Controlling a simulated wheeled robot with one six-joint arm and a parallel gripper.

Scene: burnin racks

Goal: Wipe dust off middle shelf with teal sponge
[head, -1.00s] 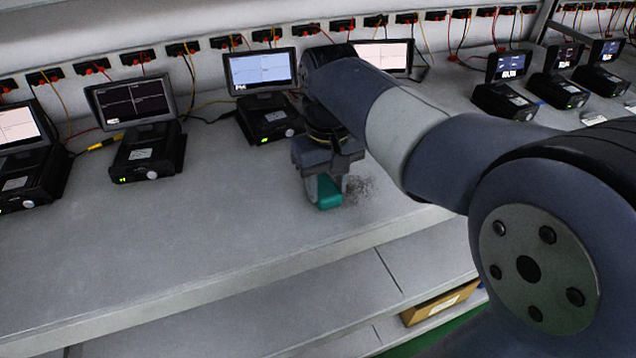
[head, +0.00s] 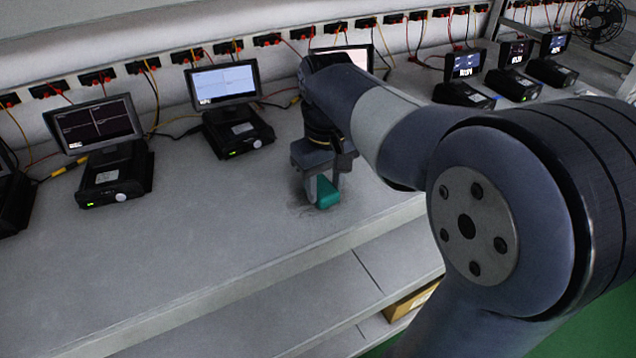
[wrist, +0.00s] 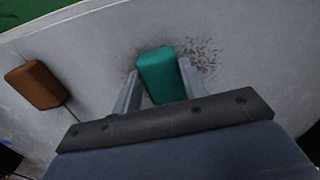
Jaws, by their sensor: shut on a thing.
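The teal sponge (head: 329,194) is held between the fingers of my gripper (head: 321,190), low against the shelf surface (head: 190,235). I cannot tell for sure whether it presses on the surface. In the wrist view the sponge (wrist: 162,74) sits between both fingertips (wrist: 158,82). A dark patch of dust (head: 303,203) shows just left of the sponge in the head view. In the wrist view dust specks (wrist: 205,52) lie mostly right of the sponge, with a fainter smudge around it. Part of the patch is hidden by the gripper.
A brown block (wrist: 35,84) lies on the shelf left of my gripper in the wrist view. Devices with screens (head: 236,130) line the back, with cables and wall sockets behind. The shelf's front edge (head: 200,290) is near. A cardboard box (head: 408,300) sits below.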

